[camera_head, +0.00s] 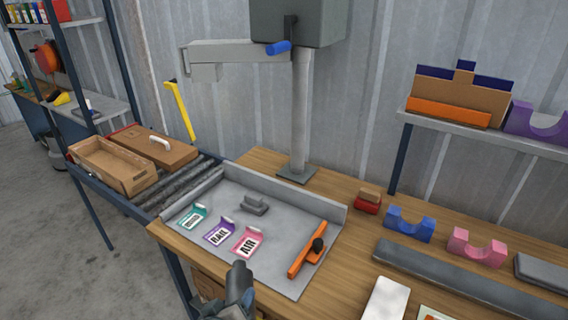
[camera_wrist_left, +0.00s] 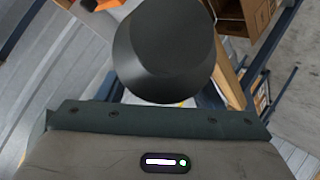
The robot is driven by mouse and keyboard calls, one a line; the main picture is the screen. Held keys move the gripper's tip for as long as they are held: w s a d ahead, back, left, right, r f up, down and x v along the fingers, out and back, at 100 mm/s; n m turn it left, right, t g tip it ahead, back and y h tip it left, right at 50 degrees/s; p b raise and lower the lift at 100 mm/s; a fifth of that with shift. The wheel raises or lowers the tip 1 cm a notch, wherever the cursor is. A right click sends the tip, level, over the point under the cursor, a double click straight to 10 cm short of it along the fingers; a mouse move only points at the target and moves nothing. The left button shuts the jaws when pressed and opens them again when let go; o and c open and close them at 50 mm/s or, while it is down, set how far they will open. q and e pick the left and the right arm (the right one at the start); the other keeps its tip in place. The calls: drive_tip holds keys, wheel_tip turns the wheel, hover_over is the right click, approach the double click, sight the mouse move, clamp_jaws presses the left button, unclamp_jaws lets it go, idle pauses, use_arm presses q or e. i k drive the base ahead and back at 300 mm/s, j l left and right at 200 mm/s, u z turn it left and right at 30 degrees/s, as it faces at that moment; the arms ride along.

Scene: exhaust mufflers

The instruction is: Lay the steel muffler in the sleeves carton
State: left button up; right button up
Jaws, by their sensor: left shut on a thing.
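My left gripper (camera_head: 238,296) is at the front edge of the workbench, low in the head view. It is shut on a dark grey rounded body, which I take for the steel muffler (camera_wrist_left: 165,55); this fills the upper middle of the left wrist view. Its far end and the fingertips are hidden. An open brown carton (camera_head: 113,167) stands on the roller conveyor at the left, well away from the gripper. I cannot read a label that marks it as the sleeves carton. My right gripper is not in view.
A grey tray (camera_head: 215,265) on the bench holds three label cards, a small grey piece (camera_head: 255,206) and an orange tool (camera_head: 306,258). A brown lidded box (camera_head: 152,150) is behind the carton. A post (camera_head: 300,115) rises behind the tray. Blue (camera_head: 409,226) and pink (camera_head: 476,248) cradles stand right.

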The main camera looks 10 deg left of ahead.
sight(108, 161)
drive_tip(key=i+j+z, duration=0.1)
drive_tip(key=j, duration=1.1)
drive_tip(key=i+j+z, duration=0.1)
drive_tip(key=j, duration=1.1)
drive_tip(key=i+j, duration=0.1)
drive_tip(key=j, duration=0.45)
drive_tip(key=i+j+z, duration=0.1)
drive_tip(key=j, duration=0.5)
drive_tip(key=i+j+z, duration=0.1)
drive_tip(key=j, duration=0.45)
drive_tip(key=i+j, duration=0.1)
drive_tip(key=j, duration=0.45)
drive_tip(key=i+j, duration=0.2)
drive_tip(key=j, duration=0.2)
drive_tip(key=i+j+z, duration=0.1)
drive_tip(key=j, duration=0.25)
drive_tip(key=i, duration=0.05)
